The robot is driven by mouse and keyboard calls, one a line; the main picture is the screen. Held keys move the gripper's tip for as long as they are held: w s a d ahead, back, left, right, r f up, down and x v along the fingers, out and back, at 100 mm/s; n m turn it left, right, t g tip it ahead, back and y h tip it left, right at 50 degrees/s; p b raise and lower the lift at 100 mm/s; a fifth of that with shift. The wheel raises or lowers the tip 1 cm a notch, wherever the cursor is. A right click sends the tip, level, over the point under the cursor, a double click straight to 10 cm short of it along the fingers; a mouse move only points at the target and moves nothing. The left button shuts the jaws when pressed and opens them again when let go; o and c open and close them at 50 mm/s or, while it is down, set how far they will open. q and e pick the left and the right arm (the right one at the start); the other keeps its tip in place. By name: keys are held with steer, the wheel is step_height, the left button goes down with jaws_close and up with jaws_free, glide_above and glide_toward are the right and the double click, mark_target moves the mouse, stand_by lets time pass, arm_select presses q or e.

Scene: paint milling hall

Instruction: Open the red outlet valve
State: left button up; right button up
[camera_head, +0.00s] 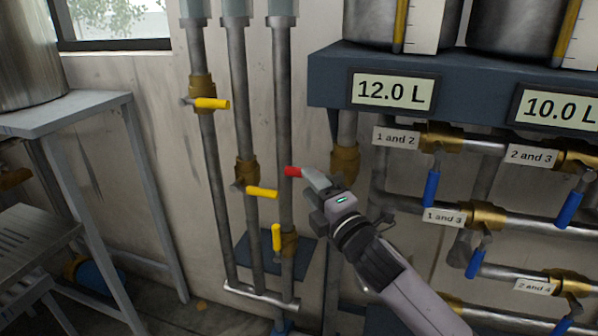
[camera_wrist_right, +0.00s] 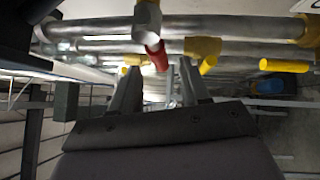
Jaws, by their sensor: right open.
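The red outlet valve handle (camera_head: 293,171) sticks out to the left, roughly level, from a brass valve body (camera_head: 346,160) on the pipe below the 12.0 L display. My right gripper (camera_head: 322,190) is at the handle's grey shank, below and in front of it, hiding part of the valve. In the right wrist view the red handle (camera_wrist_right: 157,56) shows just beyond the gap between the fingertips of my open right gripper (camera_wrist_right: 160,73). I cannot tell whether a finger touches it. My left gripper is not in view.
Three upright pipes with yellow-handled valves (camera_head: 211,103) stand just left of the red handle. Blue-handled valves (camera_head: 431,188) on labelled pipes lie to the right. A blue-grey shelf (camera_head: 325,80) with displays overhangs above. A metal table (camera_head: 75,110) stands at far left.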

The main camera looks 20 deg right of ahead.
mark_target(300, 177)
steer(key=shift+p+x, duration=0.3)
steer(key=shift+x, duration=2.35)
steer(key=shift+a, duration=0.1)
jaws_close()
